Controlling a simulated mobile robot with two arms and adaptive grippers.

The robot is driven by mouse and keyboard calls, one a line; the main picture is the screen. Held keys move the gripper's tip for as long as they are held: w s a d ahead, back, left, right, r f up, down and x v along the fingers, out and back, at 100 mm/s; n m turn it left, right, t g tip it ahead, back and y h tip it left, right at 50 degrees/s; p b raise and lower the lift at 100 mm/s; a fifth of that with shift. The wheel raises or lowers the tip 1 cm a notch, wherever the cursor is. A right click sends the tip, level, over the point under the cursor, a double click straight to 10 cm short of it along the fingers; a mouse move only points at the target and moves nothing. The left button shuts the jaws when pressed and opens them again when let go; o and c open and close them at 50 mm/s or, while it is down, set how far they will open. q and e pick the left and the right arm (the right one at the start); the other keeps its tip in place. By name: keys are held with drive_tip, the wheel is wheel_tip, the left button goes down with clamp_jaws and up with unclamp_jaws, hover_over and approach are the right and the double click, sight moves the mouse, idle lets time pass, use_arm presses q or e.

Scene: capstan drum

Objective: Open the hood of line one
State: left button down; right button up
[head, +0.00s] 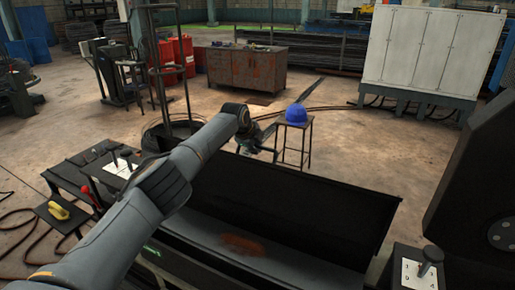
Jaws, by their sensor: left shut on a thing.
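The hood (300,205) is a long black panel in the lower middle of the head view. It stands tilted up, and its top edge runs from near my left gripper down to the right. Below it shows a grey trough (290,262) with a rusty-brown patch. My left arm reaches in from the lower left across the machine. My left gripper (257,148) is at the hood's upper left edge, shut on what looks like that edge; the arm's wrist partly hides the contact. My right gripper is not in view.
A blue helmet (296,114) sits on a small stool (293,138) just behind the hood. Lever panels stand at left (117,166) and lower right (420,272). A rusty workbench (247,68) and white cabinets (420,50) stand farther back. Floor between is mostly clear.

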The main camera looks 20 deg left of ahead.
use_arm(q)
drive_tip(key=shift+r, duration=0.25)
drive_tip(key=c, duration=1.4)
unclamp_jaws()
drive_tip(key=shift+c, duration=0.2)
drive_tip(key=shift+o, duration=0.3)
drive_tip(key=shift+s, duration=0.2)
drive_tip(key=shift+f, duration=0.1)
drive_tip(key=v, duration=1.2)
